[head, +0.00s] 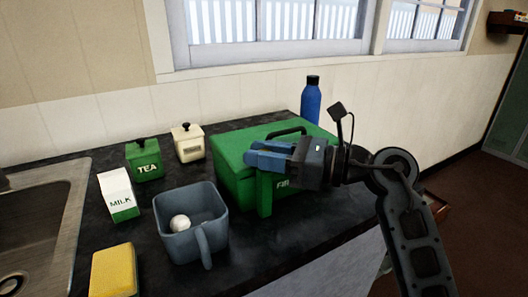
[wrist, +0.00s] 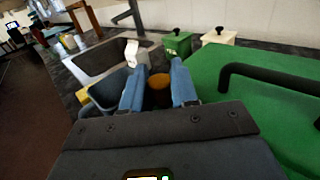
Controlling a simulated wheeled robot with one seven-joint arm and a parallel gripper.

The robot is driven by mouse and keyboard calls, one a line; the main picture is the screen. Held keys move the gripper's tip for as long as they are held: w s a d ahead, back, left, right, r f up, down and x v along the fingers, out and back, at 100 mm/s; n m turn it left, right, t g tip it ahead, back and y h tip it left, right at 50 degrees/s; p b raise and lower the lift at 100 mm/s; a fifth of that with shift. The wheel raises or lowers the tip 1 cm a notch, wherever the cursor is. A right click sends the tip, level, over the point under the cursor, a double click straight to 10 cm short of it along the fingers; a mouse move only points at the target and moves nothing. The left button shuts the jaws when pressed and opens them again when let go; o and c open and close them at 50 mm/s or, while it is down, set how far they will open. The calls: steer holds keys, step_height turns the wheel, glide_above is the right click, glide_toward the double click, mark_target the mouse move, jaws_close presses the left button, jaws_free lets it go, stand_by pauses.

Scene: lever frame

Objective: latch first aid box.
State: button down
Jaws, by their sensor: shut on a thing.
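The green first aid box (head: 232,150) stands on the counter with its lid down and a black handle (head: 287,132) on top. A green strip (head: 264,197) hangs down its front, beside white lettering. My gripper (head: 252,154) reaches in from the right, its blue fingers at the lid's front edge, pointing left. In the wrist view the fingers stand somewhat apart, with an orange-brown piece (wrist: 159,81) showing between them. It looks like part of the latch, and my gripper is shut on it. Its exact contact is hidden by the fingers. The green lid (wrist: 225,75) lies right of them.
A blue-grey mug (head: 188,222) with a white ball inside stands left of the box. A blue bottle (head: 311,101) is behind the box.

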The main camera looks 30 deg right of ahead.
steer(key=shift+r, duration=0.4)
steer(key=c, duration=1.2)
jaws_free()
steer(key=shift+o, duration=1.2)
steer(key=shift+f, duration=0.15)
steer(key=b+v, duration=0.1)
steer(key=v, duration=0.7)
